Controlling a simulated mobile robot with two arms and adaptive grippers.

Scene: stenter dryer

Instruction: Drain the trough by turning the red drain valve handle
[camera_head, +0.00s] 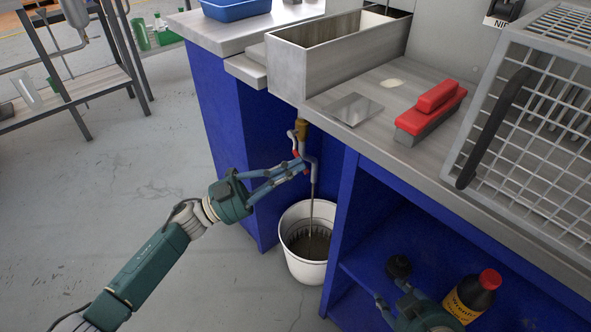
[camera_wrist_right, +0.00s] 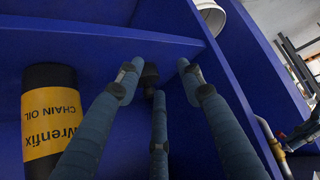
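The drain pipe with its brass fitting (camera_head: 301,128) hangs under the metal trough (camera_head: 318,55). Small red parts of the drain valve handle (camera_head: 296,154) show at the fingertips of my left gripper (camera_head: 303,165). The fingers reach the handle from the left and hide most of it; whether they grip it is unclear. A thin stream (camera_head: 311,205) runs from the pipe into the white bucket (camera_head: 284,250), which holds dark liquid. In the right wrist view, red at the valve (camera_wrist_right: 281,135) shows at the right edge. My right gripper (camera_wrist_right: 158,78) has its fingers spread, with nothing between them.
A chain oil bottle (camera_head: 470,298) and a small black object (camera_head: 398,266) are in the blue cabinet (camera_head: 345,232), near my right gripper. A red-handled block (camera_head: 430,112) and a wire cage (camera_head: 535,120) stand on the bench.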

